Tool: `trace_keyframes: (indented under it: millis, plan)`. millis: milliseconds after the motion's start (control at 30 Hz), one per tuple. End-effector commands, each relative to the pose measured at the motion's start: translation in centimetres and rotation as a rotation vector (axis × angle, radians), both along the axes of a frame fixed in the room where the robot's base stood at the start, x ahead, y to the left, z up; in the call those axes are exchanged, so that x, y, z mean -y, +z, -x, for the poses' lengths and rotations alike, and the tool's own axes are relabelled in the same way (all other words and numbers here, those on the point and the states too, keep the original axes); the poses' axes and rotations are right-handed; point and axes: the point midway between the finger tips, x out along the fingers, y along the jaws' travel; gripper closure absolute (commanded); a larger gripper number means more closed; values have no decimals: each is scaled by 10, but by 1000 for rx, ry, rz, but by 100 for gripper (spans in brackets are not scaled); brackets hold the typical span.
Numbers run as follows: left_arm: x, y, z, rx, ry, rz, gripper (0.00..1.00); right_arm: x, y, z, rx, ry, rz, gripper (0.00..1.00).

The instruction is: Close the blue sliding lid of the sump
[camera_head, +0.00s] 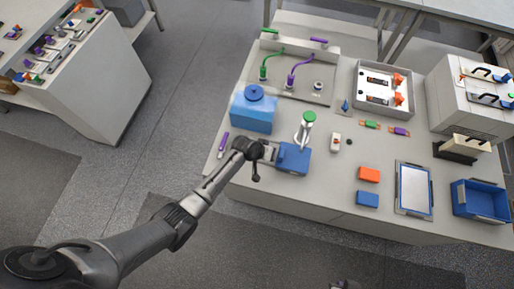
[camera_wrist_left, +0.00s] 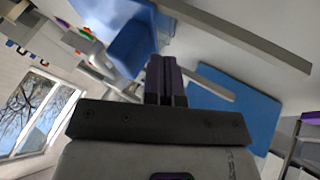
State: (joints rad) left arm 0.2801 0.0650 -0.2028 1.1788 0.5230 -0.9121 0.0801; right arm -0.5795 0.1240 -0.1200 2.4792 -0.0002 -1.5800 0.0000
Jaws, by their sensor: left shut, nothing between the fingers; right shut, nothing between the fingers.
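The blue lid (camera_head: 295,160) lies flat at the near left edge of the bench. In the left wrist view a flat blue panel (camera_wrist_left: 245,110), which looks like the same lid, lies to the right beyond the fingers. My left gripper (camera_head: 279,153) is at the lid's left side in the head view. Its dark fingers (camera_wrist_left: 166,75) are shut together and empty; I cannot tell whether they touch the lid. The sump opening cannot be made out. A small part of my right gripper (camera_head: 345,285) shows at the bottom edge, shut and empty.
A blue tank (camera_head: 253,112) stands behind the lid, and a green-topped grey cylinder (camera_head: 304,129) rises close by. Orange (camera_head: 369,174) and blue (camera_head: 367,199) blocks and a framed panel (camera_head: 414,189) lie to the right. A purple stick (camera_head: 222,144) lies left.

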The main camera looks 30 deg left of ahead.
Motion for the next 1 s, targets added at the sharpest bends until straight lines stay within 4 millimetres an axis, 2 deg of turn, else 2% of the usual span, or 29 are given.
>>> trace_keyframes:
  millis: [33,100,400,600,800,1000]
  plan:
    - [-13,2,2,-1,3,-5,100,0,5,0,0,0,0,100]
    - [-25,5,5,2,2,-6,100,0,9,0,0,-1,-1,100]
    - [-44,49,30,5,0,-7,100,-3,17,0,1,-6,-8,100]
    - [-54,69,42,3,1,-6,100,-3,19,0,1,-5,-8,100]
    - [-59,79,47,2,1,-4,100,-2,20,0,0,-3,-6,100]
    - [-60,81,49,3,-13,-12,100,0,20,0,1,0,0,100]
